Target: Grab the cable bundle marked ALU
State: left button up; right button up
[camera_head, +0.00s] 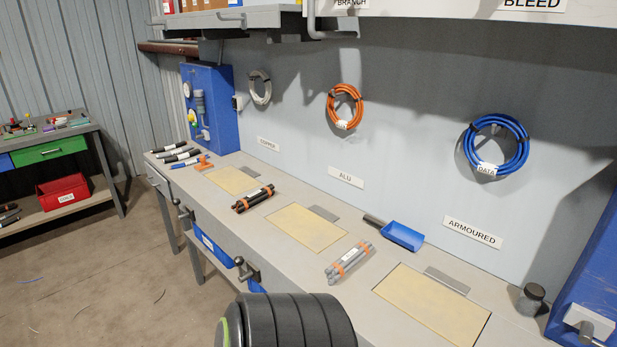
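A sign reading ALU (346,177) is on the back wall, above the middle yellow pad (306,227). A black cable bundle (253,199) with orange ties and a small white tag lies on the bench left of that pad. A grey cable bundle (348,263) with orange ties and a pale tag lies right of it. The writing on both bundle tags is too small to read. Neither gripper shows; only a dark ribbed part of my own arm is at the bottom edge.
COPPER (268,144) and ARMOURED (472,232) signs flank ALU. Orange (345,106), blue (495,144) and pale (260,87) cable coils hang on the wall.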

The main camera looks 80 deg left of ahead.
aim_at(337, 269)
jog(key=u, duration=2.35)
jog(key=i+j+u, duration=0.1)
jog(key=i+u, duration=0.15)
jog(key=i, duration=0.5)
